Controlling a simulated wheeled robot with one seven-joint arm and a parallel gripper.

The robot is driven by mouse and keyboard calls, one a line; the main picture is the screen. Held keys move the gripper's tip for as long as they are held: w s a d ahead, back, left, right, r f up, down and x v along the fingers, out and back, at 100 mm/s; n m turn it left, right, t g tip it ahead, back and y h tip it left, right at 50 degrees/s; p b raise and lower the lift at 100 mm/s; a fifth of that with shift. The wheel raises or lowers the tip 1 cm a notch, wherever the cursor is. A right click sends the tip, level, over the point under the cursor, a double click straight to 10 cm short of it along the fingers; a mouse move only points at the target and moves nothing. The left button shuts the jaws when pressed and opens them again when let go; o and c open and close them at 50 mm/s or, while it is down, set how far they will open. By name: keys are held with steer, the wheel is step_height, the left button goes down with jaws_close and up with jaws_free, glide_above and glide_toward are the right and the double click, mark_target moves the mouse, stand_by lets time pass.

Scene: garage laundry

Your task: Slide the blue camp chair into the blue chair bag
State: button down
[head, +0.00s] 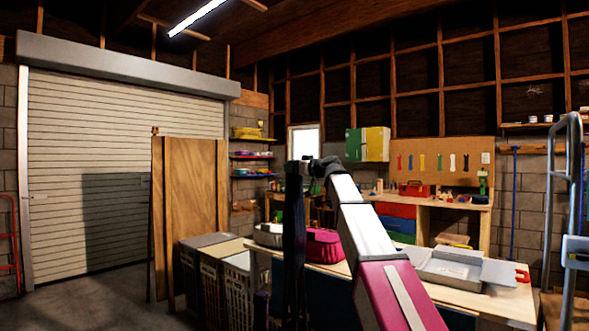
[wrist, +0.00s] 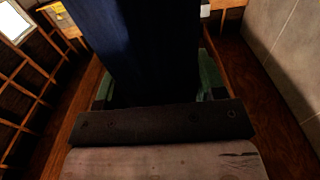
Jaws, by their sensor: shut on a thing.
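A long, narrow dark blue fabric thing (head: 293,235) hangs upright from my gripper (head: 312,168) in the head view, in front of the left end of the wooden table. I take it to be the folded blue camp chair, though it is too dark to be sure. In the wrist view the dark blue fabric (wrist: 142,45) fills the upper middle, just beyond the dark gripper edge. My gripper is shut on it; the fingertips are not clearly seen. I cannot make out the blue chair bag as a separate thing in either view.
A metal hand truck (head: 572,200) is at right. Floor is clear by the shutter door.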

steer(key=shift+f, duration=1.55)
